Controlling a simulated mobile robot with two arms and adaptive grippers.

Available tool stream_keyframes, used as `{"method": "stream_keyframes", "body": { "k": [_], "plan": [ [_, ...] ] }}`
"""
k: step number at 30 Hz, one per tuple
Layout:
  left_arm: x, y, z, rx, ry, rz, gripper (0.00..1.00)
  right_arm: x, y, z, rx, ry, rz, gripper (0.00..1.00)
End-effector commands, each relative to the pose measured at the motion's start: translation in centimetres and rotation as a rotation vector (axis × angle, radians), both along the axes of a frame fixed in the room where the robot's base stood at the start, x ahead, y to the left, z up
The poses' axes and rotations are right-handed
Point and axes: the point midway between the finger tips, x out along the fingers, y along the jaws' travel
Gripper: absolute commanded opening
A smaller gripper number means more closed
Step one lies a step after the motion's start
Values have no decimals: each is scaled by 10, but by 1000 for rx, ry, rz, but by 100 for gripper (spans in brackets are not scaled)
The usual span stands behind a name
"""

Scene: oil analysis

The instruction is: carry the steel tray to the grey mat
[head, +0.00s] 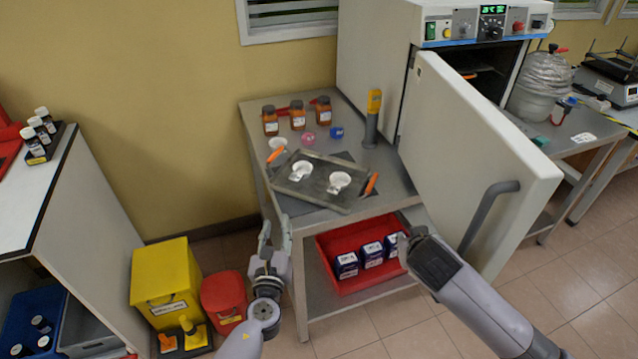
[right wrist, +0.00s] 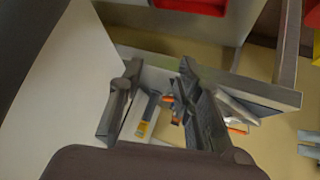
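The steel tray (head: 318,190) lies on the steel table with two white dishes (head: 340,180) on it and an orange grip at each end. The grey mat (head: 345,157) shows at the tray's back edge and near front corner; the tray covers the rest and sits turned on it. My left gripper (head: 276,238) is open and empty, in front of the table's left side, below and apart from the tray. My right gripper (right wrist: 160,72) is open and empty in the right wrist view. In the head view it is mostly hidden by its arm, near the table's right front.
Brown bottles (head: 298,116), a pink piece (head: 307,138), a blue piece (head: 337,132) and a yellow-topped tool (head: 373,110) stand behind the tray. The open oven door (head: 480,150) bounds the right. A red bin (head: 340,285) with blue boxes is on the lower shelf.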

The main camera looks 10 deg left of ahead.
Motion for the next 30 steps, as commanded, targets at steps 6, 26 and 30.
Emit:
{"method": "stream_keyframes", "body": {
  "k": [6, 26, 30],
  "plan": [
    [0, 0, 0, 0, 0, 0, 31, -32, 5, 34, 4, -2, -3, 31],
    [0, 0, 0, 0, 0, 0, 31, -57, 7, 59, 1, -1, -9, 31],
    [0, 0, -1, -3, 3, 0, 31, -56, 7, 58, 1, 0, -9, 31]
  ]
}}
